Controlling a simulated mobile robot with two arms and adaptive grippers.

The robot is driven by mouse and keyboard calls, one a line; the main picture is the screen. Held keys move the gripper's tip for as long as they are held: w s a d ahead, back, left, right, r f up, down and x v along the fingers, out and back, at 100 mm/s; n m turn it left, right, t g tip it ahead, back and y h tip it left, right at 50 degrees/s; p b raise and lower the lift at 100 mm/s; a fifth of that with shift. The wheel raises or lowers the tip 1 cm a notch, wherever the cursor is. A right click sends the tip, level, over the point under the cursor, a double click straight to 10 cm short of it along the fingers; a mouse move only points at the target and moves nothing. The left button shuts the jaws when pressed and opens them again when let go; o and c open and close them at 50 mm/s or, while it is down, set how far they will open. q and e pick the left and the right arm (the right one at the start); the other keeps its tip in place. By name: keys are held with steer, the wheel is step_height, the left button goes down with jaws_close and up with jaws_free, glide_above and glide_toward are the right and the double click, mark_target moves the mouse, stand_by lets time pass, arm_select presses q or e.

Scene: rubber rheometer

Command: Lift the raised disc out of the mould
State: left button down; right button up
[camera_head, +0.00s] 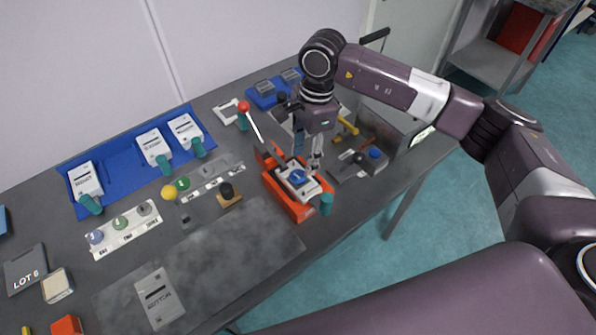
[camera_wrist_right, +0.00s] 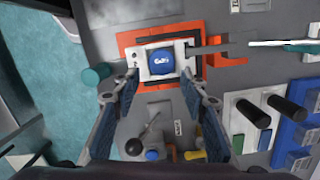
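The mould (camera_head: 296,185) is a white plate in an orange-red tray (camera_head: 288,204) near the table's front edge. The blue disc (camera_head: 298,176) sits in the middle of the mould. In the right wrist view the disc (camera_wrist_right: 161,62) has pale lettering, and the white mould (camera_wrist_right: 145,54) surrounds it. My right gripper (camera_head: 311,161) points down over the mould. In the right wrist view my right gripper (camera_wrist_right: 160,72) has its fingers spread, one on each side of the disc, with nothing between them. Whether the fingertips touch the mould is unclear. My left gripper is out of view.
A red-knobbed lever (camera_head: 244,107) rises behind the mould. A grey fixture with a blue knob (camera_head: 375,153) stands close on the right. A white rack with discs (camera_head: 125,226) and a blue mat (camera_head: 112,177) with white cards lie left.

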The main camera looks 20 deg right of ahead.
mark_target(298, 176)
steer(key=shift+s+a+f+p, duration=0.1)
steer(key=shift+a+f+p, duration=0.1)
steer(key=shift+f+p, duration=0.2)
steer(key=shift+a+f+p, duration=0.15)
steer(key=shift+f+p, duration=0.2)
steer(key=shift+f, duration=0.25)
steer(key=shift+a+f+p, duration=0.15)
steer(key=shift+f+p, duration=0.2)
steer(key=shift+f, duration=0.25)
steer(key=shift+a+f, duration=0.1)
steer(key=shift+f, duration=0.75)
steer(key=shift+w, duration=0.2)
steer(key=c, duration=0.5)
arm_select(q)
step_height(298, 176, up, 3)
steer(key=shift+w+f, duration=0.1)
arm_select(e)
steer(key=shift+c, duration=0.7)
